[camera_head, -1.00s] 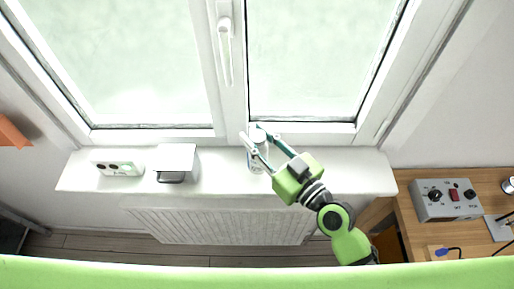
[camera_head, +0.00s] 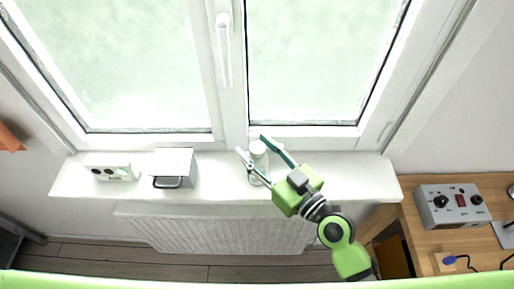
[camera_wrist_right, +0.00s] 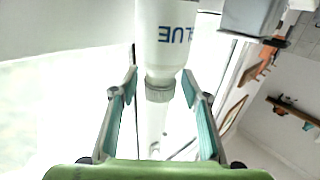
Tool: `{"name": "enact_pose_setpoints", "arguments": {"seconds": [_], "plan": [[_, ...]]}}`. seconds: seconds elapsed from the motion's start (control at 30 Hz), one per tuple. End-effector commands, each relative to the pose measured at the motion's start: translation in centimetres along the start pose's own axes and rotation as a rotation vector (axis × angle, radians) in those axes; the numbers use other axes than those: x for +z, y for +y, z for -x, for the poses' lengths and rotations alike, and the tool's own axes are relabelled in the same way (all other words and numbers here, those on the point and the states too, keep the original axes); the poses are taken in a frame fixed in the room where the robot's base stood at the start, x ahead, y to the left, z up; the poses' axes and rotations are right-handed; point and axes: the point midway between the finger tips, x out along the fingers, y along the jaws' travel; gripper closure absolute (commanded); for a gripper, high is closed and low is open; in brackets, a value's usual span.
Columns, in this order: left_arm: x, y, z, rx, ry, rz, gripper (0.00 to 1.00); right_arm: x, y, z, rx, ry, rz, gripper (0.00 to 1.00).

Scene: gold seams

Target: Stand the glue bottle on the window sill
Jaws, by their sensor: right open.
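The white glue bottle (camera_head: 258,158) stands upright on the window sill (camera_head: 222,184), close to the window frame. In the right wrist view the glue bottle (camera_wrist_right: 164,38) appears upside down, with blue lettering and its grey neck between the finger ends. My right gripper (camera_head: 252,145) is open, with one finger on each side of the bottle. In the right wrist view a gap shows between the bottle and each finger of the gripper (camera_wrist_right: 160,76). My left gripper is not in view.
A white box with dark round holes (camera_head: 112,167) and a grey-white box (camera_head: 174,168) stand on the sill's left part. The window handle (camera_head: 224,45) is above. A wooden table (camera_head: 450,240) with a grey control box (camera_head: 452,206) is at right. The sill between is clear.

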Motion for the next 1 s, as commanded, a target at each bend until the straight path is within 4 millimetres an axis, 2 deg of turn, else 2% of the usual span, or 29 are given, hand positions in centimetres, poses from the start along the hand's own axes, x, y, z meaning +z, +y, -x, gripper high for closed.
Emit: {"name": "enact_pose_setpoints", "arguments": {"seconds": [0.17,0.27,0.43,0.7,1.0], "plan": [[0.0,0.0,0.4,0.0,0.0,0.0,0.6,-0.4,0.0,0.1,0.001,0.0,-0.001,0.58],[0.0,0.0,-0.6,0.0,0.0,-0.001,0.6,0.2,0.0,1.5,0.001,-0.003,0.002,0.58],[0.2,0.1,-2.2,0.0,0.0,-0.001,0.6,0.5,0.0,5.0,-0.001,-0.005,0.004,0.58],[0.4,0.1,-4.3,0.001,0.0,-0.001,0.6,0.3,-0.1,10.0,-0.002,-0.004,0.002,0.58],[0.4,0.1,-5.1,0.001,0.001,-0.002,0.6,-0.2,0.0,11.9,-0.001,0.0,0.0,0.58]]}}
